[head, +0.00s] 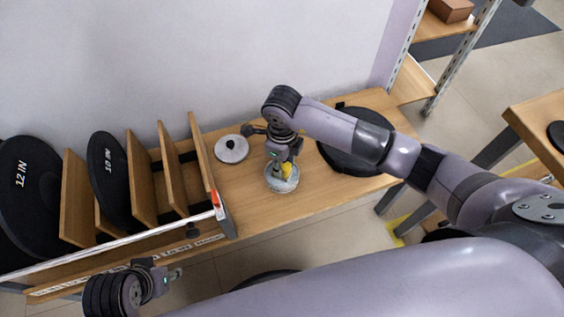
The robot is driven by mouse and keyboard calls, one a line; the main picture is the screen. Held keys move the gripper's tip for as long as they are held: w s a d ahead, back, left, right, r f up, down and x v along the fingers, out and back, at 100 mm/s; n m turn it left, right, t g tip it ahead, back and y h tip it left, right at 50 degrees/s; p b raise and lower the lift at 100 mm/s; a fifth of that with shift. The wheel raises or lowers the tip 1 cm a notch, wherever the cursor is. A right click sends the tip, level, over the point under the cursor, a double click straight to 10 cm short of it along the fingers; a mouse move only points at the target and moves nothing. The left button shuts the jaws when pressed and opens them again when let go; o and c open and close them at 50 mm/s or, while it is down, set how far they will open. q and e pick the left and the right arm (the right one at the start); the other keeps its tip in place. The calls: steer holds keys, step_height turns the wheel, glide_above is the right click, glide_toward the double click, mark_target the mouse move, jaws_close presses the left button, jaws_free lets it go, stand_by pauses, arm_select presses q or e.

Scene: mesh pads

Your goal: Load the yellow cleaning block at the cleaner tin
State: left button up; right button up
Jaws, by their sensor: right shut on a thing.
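The cleaner tin (281,187) is a small round, pale grey container standing open on the wooden bench. The yellow cleaning block (287,171) shows as a small yellow patch at the tin, partly covered by my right gripper (282,172). My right gripper points down over the tin and is shut on the yellow block. Whether the block touches the tin's contents is hidden. My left gripper (172,276) is low at the left, in front of the bench and far from the tin; its fingers are too small to judge.
A grey round lid (232,150) with a black knob lies left of the tin. A large black disc (347,158) lies right of it, partly under my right arm. A wooden rack (170,165) with upright dividers and black discs fills the left. Bare bench (240,190) surrounds the tin.

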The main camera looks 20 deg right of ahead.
arm_select(q)
steer(key=shift+r, duration=0.3)
steer(key=shift+s, duration=0.1)
steer(key=shift+s, duration=0.2)
stand_by(0.3)
steer(key=shift+w+r, duration=0.15)
steer(key=shift+r, duration=0.25)
stand_by(1.0)
